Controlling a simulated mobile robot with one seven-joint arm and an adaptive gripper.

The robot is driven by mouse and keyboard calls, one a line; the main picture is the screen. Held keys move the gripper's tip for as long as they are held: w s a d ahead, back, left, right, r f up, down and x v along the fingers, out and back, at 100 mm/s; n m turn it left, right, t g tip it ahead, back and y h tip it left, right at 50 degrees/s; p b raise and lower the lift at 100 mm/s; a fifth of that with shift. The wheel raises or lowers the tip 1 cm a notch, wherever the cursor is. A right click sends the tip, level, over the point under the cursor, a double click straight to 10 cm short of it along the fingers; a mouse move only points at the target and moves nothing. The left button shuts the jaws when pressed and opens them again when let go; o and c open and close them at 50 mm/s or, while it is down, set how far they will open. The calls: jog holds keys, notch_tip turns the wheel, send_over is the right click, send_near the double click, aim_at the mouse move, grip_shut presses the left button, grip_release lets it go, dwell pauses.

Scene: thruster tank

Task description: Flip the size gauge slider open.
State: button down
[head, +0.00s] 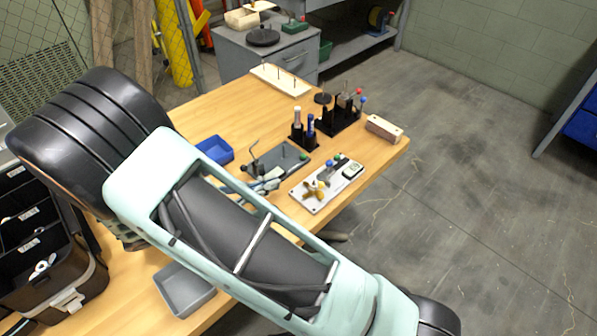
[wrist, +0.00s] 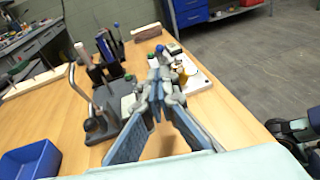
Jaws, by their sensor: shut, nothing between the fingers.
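My gripper (wrist: 156,90) is shut and empty in the wrist view, fingers together above the table. In the head view its fingers (head: 268,181) show just past my arm, between a dark grey plate and a white panel. The dark plate (head: 286,166) carries a bent metal rod, a dark round knob and a green knob. The white panel (head: 312,206) carries a yellow star knob (head: 315,190), blue and green knobs and a small display unit (head: 352,170). I cannot tell which part is the size gauge slider. My fingers hide part of the white panel in the wrist view.
A blue tray (head: 215,150) lies left of the dark plate. A grey tray (head: 184,290) is nearer. Black tool holders (head: 304,138) and a wooden block (head: 383,128) stand beyond. The table's right edge is close to the white panel.

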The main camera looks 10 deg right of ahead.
send_near(321, 173)
jog(key=d, duration=0.2)
jog(key=w+d+r, duration=0.1)
jog(key=d, duration=0.1)
jog(key=w+d+b, duration=0.1)
jog(key=d, duration=0.1)
jog(key=shift+w+r, duration=0.15)
jog(key=shift+r, duration=0.25)
jog(key=shift+w+d+f, duration=0.1)
jog(key=shift+w+d, duration=0.15)
jog(key=shift+d, duration=0.4)
jog(key=shift+w+d+p, duration=0.3)
jog(key=shift+w+d, duration=0.35)
jog(key=shift+d, duration=0.25)
jog(key=shift+a, duration=0.1)
